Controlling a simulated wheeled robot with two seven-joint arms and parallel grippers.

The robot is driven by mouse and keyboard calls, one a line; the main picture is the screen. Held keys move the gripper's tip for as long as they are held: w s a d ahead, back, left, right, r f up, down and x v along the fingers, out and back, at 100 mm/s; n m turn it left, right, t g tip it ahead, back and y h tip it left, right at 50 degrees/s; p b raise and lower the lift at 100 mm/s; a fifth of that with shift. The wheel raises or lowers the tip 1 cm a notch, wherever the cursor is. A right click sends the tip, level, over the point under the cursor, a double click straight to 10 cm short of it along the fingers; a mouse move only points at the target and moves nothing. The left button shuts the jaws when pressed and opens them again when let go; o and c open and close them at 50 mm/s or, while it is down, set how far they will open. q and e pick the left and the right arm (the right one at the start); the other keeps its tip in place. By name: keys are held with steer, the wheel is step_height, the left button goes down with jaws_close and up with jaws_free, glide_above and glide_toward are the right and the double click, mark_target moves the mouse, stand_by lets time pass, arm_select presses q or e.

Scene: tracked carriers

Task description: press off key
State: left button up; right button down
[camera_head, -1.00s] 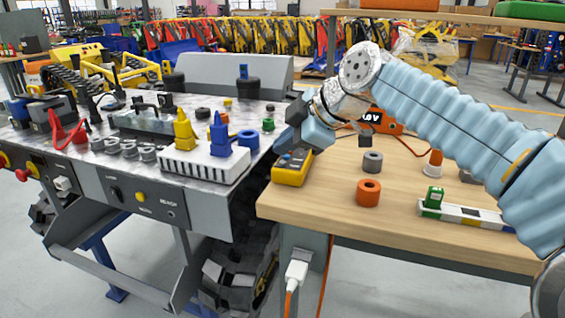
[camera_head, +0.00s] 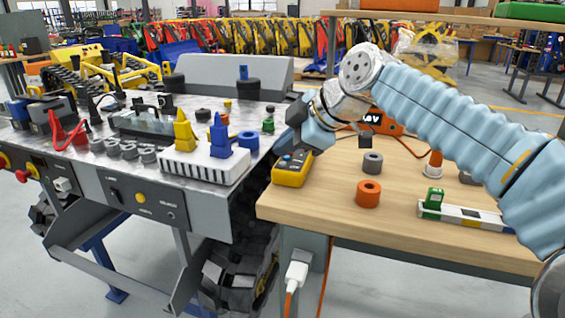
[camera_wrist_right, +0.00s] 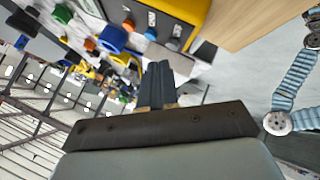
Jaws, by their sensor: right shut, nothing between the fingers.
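A yellow handheld device (camera_head: 291,176) with a dark key face stands at the left edge of the wooden bench. It is also at the top of the right wrist view (camera_wrist_right: 192,30), where small keys show on its grey face; their labels are too small to read. My right gripper (camera_head: 284,146) is just above the device's upper end, and partly hides it. In the right wrist view, the fingers (camera_wrist_right: 156,84) are together with nothing between them. I cannot tell whether the fingertips touch a key. My left gripper is not in view.
On the bench (camera_head: 330,212) stand an orange ring (camera_head: 368,194), a grey ring (camera_head: 372,162) and a level-like bar (camera_head: 462,214). To the left, the tracked carrier's deck (camera_head: 95,162) holds a white block (camera_head: 204,165) with yellow and blue pieces. The bench's front middle is clear.

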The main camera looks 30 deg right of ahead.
steer(key=shift+f, duration=0.1)
stand_by(0.5)
steer(key=shift+f+b, duration=0.35)
steer(key=shift+b, duration=0.15)
steer(key=shift+f+b, duration=0.4)
stand_by(0.4)
steer(key=shift+r, duration=0.15)
steer(key=shift+r+p, duration=0.65)
steer(key=shift+r, duration=0.05)
step_height(320, 180, up, 5)
steer(key=p, duration=0.4)
stand_by(0.9)
